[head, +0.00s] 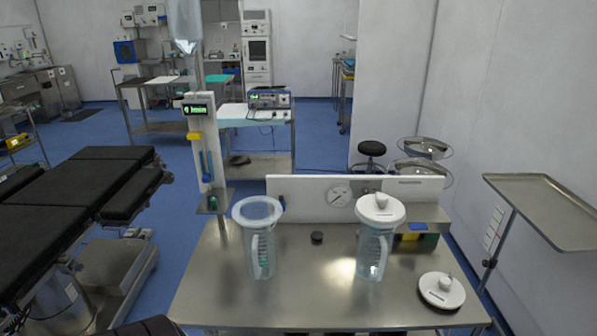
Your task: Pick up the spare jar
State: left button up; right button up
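Two clear jars with handles and marked scales stand upright on a steel table (215,290) in the head view. The left jar (262,250) has a pale round rim and no white lid on it. The right jar (371,255) carries a white lid (381,208) with a raised fitting. The picture does not show which of them is the spare jar. Another white round lid (441,290) lies at the table's right front, apart from both jars. Neither of my grippers is in view.
A white panel with a round gauge (339,196) stands along the table's back edge. A pole with a display (199,110) rises at the back left. A steel tray stand (548,205) is at right, a black operating table (70,210) at left.

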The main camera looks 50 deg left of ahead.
aim_at(257, 216)
jog(key=u, duration=1.85)
jog(key=i+j+z, duration=0.1)
jog(key=i+j, duration=0.2)
jog(key=i+j+z, duration=0.1)
jog(key=i+j, duration=0.15)
jog(key=j, duration=0.2)
jog(key=i+j, duration=0.25)
jog(key=j, duration=0.15)
jog(key=l+z, duration=0.05)
